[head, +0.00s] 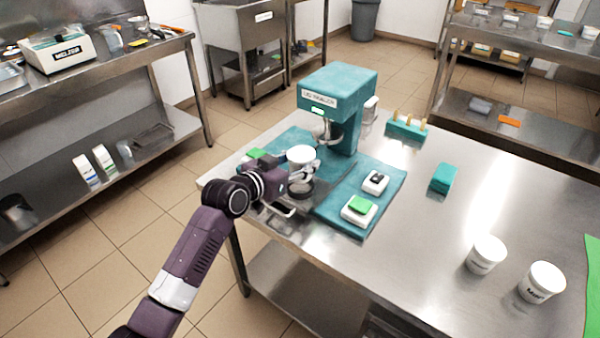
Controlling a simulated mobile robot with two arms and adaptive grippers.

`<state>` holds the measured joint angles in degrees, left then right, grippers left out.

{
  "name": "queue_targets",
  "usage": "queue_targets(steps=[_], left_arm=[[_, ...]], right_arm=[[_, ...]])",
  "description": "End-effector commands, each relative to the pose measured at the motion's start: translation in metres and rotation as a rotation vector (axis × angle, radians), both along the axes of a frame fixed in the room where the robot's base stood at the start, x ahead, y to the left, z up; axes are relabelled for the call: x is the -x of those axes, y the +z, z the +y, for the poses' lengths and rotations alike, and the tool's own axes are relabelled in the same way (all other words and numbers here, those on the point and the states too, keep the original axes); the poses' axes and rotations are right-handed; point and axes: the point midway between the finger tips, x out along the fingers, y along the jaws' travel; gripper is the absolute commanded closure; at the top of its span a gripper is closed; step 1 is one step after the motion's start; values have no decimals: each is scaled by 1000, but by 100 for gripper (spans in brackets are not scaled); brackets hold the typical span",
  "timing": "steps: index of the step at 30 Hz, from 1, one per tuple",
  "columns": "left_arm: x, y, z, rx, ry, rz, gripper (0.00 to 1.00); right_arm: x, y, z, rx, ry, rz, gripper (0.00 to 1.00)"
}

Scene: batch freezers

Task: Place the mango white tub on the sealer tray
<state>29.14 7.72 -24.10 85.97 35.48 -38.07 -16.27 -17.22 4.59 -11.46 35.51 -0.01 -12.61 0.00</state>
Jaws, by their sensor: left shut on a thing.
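My left gripper (300,173) is shut on a white tub (301,154), in front of the teal lid sealer (340,90). The tub looks upright; its lettering cannot be read, and the fingers partly hide its lower part. A dark flat tray area (335,182) lies at the sealer's foot, partly hidden by my gripper. I cannot tell whether the tub touches it. Two more white tubs, a nearer one (541,283) and another (486,254), stand upright at the table's right; their dark lettering is too small to read surely. My right gripper is out of view.
A teal block (443,178) and a teal holder with upright pieces (406,130) stand right of the sealer. The table's middle right is clear.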

Motion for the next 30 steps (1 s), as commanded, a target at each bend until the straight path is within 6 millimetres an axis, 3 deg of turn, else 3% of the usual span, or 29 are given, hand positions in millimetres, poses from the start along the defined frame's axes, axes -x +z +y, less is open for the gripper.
queue_targets(steps=[6,18,19,24,30], left_arm=[[0,-34,0,0,1,4,100],[0,-40,0,-1,0,1,100],[0,-41,0,-1,0,3,55],[0,-40,0,-1,0,3,36],[1,-40,0,-1,0,3,35]], right_arm=[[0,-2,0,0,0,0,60],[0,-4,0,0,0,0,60],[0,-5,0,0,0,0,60],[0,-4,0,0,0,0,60],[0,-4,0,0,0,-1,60]])
